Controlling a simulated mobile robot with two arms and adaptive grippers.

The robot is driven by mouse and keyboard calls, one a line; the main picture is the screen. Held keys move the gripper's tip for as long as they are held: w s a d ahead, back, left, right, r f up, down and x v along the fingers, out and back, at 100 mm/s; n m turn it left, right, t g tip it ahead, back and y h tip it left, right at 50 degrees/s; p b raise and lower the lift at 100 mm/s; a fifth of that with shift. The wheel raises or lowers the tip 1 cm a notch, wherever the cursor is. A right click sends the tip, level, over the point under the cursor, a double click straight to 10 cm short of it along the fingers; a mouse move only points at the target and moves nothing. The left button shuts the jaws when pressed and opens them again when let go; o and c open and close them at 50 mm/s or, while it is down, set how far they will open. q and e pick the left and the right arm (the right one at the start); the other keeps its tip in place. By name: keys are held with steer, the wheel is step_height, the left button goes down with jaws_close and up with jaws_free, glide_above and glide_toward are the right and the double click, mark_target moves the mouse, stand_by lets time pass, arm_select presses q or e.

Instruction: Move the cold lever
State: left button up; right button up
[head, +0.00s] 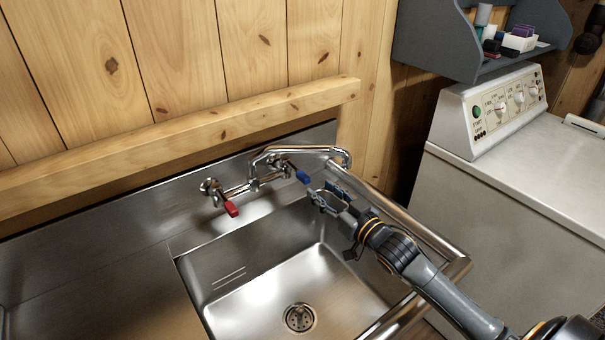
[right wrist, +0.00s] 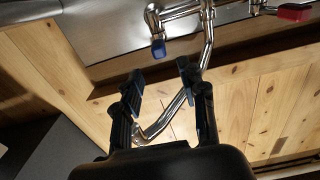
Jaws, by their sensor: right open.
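The cold lever has a blue handle (head: 303,177) and sits on the right side of the wall-mounted chrome faucet (head: 255,183). A red lever (head: 231,209) sits on the left side. My right gripper (head: 322,193) is open and empty, just to the right of and below the blue lever in the head view. In the right wrist view, the blue lever (right wrist: 158,50) is beyond the fingertips (right wrist: 160,73), apart from them, and the chrome spout (right wrist: 180,105) passes behind the fingers. The red lever (right wrist: 292,12) is at the upper right there. My left gripper is not in view.
The steel sink basin (head: 270,290) with its drain (head: 299,318) lies below the faucet. A wooden ledge (head: 180,145) runs along the wall above. A white washing machine (head: 520,180) stands at the right, under a grey shelf (head: 430,45).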

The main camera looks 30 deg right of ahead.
mark_target(308, 180)
steer(key=w, duration=0.3)
steer(key=w+a, duration=0.1)
steer(key=w, duration=0.1)
steer(key=w+p, duration=0.1)
steer(key=w, duration=0.2)
steer(key=shift+w+a, duration=0.15)
steer(key=shift+w, duration=0.2)
jaws_close()
